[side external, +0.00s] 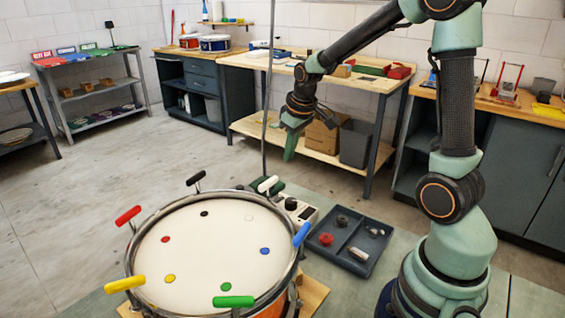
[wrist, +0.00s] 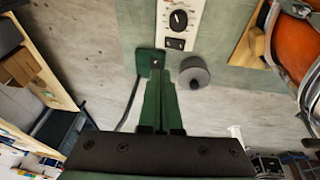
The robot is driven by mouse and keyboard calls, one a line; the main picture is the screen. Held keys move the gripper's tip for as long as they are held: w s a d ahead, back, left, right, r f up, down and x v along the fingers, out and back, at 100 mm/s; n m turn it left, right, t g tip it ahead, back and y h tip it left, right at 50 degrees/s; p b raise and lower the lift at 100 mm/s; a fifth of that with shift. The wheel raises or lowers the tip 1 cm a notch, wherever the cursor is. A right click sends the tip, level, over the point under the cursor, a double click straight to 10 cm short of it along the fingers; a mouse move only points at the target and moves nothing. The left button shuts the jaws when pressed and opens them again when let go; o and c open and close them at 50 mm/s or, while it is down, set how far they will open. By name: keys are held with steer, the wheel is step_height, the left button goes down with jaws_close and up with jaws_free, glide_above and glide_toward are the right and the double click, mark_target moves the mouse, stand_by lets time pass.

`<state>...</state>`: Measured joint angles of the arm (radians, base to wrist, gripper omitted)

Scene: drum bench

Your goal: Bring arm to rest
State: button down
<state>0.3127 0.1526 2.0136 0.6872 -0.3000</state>
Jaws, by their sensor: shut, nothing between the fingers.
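My gripper (side external: 290,152) hangs in the air behind the drum in the side view, fingers pointing down. Its green fingers (wrist: 161,98) are together and empty in the wrist view. Nothing touches them. The drum (side external: 215,245) stands on the bench at the front left of my arm, with a white head and colored handles around its rim: black, white, blue, green, yellow and red. Part of its orange shell (wrist: 298,45) shows at the upper right of the wrist view.
A dark divided tray (side external: 348,243) with small parts lies right of the drum. A control box with a dial (side external: 296,209) sits behind the drum; it also shows in the wrist view (wrist: 179,20). A thin upright pole (side external: 267,90) stands near my gripper. Workbenches (side external: 330,75) line the back wall.

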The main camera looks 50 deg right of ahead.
steer(key=shift+s+d+r, duration=0.15)
steer(key=shift+s+r, duration=0.1)
steer(key=shift+r, duration=0.55)
steer(key=s+a+r+t, duration=0.1)
steer(key=s+a+r, duration=0.2)
steer(key=s+a, duration=0.3)
steer(key=s+a+r+t+y, duration=0.1)
steer(key=s+a+r, duration=0.3)
steer(key=a, duration=0.3)
steer(key=shift+s+a+r, duration=0.15)
steer(key=shift+s+a, duration=0.1)
steer(key=shift+s, duration=0.6)
